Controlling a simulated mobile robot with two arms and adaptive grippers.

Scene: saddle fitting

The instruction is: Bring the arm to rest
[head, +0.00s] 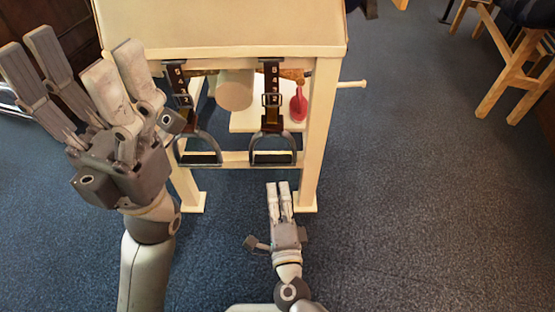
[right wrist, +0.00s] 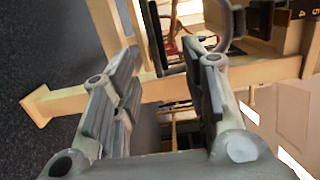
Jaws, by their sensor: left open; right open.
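My left gripper (head: 80,60) is large and near the camera at the left of the head view. Its fingers are spread and nothing is between them. My right gripper (head: 279,188) is low in the middle of the head view, below a stirrup (head: 273,157) and in front of the stand's legs. In the right wrist view (right wrist: 160,75) its fingers stand apart with no object held between them. The stirrup hangs from a dark strap (head: 271,90) with a buckle. A second stirrup (head: 198,158) hangs to its left, its strap partly hidden by my left gripper.
A pale wooden stand (head: 220,30) fills the top middle, with a peg (head: 352,84) sticking out to the right. A red scoop (head: 298,104) is on its lower shelf. A wooden chair (head: 515,65) is at upper right. Blue carpet (head: 430,220) is clear at right.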

